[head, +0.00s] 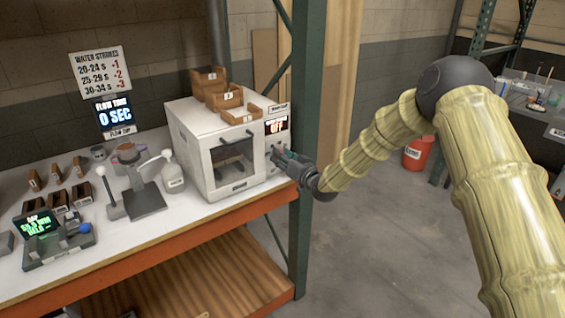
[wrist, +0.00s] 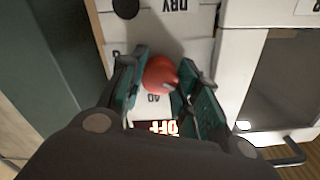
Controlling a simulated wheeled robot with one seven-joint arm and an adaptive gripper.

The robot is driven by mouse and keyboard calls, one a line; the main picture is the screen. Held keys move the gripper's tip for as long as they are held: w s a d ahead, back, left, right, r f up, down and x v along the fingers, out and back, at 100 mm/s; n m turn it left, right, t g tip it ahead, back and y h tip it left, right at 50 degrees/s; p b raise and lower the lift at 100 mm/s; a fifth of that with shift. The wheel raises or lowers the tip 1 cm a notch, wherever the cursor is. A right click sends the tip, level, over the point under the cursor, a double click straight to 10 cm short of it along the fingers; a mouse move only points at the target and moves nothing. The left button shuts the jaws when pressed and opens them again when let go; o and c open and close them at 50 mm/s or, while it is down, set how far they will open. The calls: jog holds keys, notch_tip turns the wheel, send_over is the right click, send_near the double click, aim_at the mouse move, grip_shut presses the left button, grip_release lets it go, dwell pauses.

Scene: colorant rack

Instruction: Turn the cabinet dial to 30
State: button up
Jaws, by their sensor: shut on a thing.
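The cabinet (head: 215,148) is a white box with a windowed door, standing on the bench in the head view. Its control panel is on the right of its front, with a lit display (head: 277,125) reading OFF. My gripper (head: 283,160) is at this panel, below the display. In the wrist view a red round dial (wrist: 160,76) sits between the two green fingers of my gripper (wrist: 161,85), which are closed on its sides. A mark reading about 40 shows beside the dial. The other scale marks are mostly hidden. The display also shows upside down in the wrist view (wrist: 157,128).
The cabinet door handle (wrist: 288,152) is beside my gripper in the wrist view. A green rack post (head: 308,130) stands close to the panel. Wooden bins (head: 230,97) sit on the cabinet.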

jog(key=shift+d+m+b, duration=0.1)
jog(key=shift+m+b, duration=1.25)
jog(key=shift+m, duration=1.05)
jog(key=o, duration=1.1)
jog(key=shift+c, duration=0.2)
jog(key=v, duration=1.2)
